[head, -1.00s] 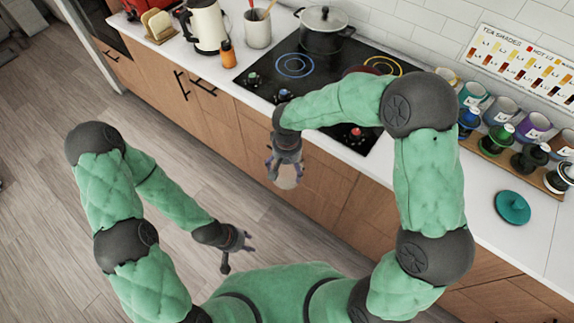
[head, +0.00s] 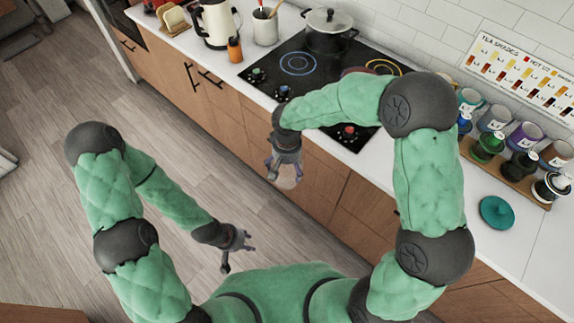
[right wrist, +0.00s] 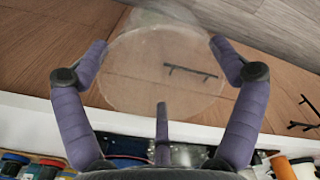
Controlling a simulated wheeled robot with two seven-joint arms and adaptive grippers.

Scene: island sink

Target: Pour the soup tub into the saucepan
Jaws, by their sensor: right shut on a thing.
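The soup tub (head: 288,177) is a small translucent tub held in my right gripper (head: 284,168), in front of the cabinet fronts and below counter height. My left gripper (head: 238,252) is empty and open, low over the floor side.
The black hob (head: 300,75) has front knobs and is partly hidden by my right arm. A kettle (head: 216,24), an orange bottle (head: 235,50) and a utensil crock (head: 265,27) stand left of it. Mugs and jars stand right, near a teal lid (head: 497,212). Floor is clear.

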